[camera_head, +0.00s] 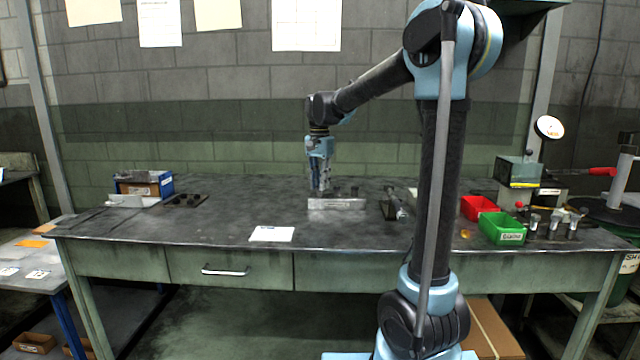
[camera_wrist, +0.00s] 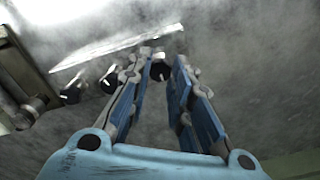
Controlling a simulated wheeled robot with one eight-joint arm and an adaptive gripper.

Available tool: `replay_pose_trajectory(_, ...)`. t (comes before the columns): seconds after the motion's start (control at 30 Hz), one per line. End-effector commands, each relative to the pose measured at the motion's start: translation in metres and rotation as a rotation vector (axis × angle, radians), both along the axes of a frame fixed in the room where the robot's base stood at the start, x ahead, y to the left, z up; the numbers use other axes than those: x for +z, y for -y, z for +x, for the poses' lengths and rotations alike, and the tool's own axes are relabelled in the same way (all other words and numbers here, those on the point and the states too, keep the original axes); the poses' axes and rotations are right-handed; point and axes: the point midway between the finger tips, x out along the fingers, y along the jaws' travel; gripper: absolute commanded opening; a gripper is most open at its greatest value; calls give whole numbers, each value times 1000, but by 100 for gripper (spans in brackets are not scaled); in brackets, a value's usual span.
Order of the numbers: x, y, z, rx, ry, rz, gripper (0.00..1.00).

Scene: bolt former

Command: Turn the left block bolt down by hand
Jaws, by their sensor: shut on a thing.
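The pale metal block (camera_head: 337,204) lies on the workbench in the head view. A row of dark bolts stands at it; one bolt (camera_head: 354,190) shows to the right of my gripper. My gripper (camera_head: 320,188) points straight down over the block's left end, its fingertips at the left bolt. In the wrist view my gripper (camera_wrist: 161,60) is shut on the left block bolt (camera_wrist: 160,72), whose dark round head shows between the fingertips. Two other dark bolts (camera_wrist: 109,80) and (camera_wrist: 72,93) stand apart from the fingers to the left. How deep the held bolt sits is hidden.
A dark metal tool (camera_head: 393,206) lies just right of the block. A white card (camera_head: 271,234) lies in front. A red bin (camera_head: 479,208) and a green bin (camera_head: 502,229) stand right, a blue box (camera_head: 146,184) and a dark plate (camera_head: 186,201) left. Bench between plate and block is clear.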

Motion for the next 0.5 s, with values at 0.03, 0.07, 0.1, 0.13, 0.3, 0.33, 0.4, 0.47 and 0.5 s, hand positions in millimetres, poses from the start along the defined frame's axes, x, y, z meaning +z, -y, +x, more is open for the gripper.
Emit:
replay_pose_trajectory(0.03, 0, -1, 1, 0, 2, 1, 0)
replay_pose_trajectory(0.07, 0, -1, 1, 0, 2, 1, 0)
replay_pose_trajectory(0.1, 0, -1, 1, 1, 2, 1, 0)
replay_pose_trajectory(0.13, 0, -1, 1, 1, 2, 1, 0)
replay_pose_trajectory(0.3, 0, -1, 1, 1, 2, 1, 40)
replay_pose_trajectory(0.33, 0, -1, 1, 1, 1, 2, 40)
replay_pose_trajectory(0.4, 0, -1, 0, 1, 1, 1, 40)
replay_pose_trajectory(0.47, 0, -1, 0, 1, 1, 1, 40)
replay_pose_trajectory(0.5, 0, -1, 0, 1, 1, 1, 40)
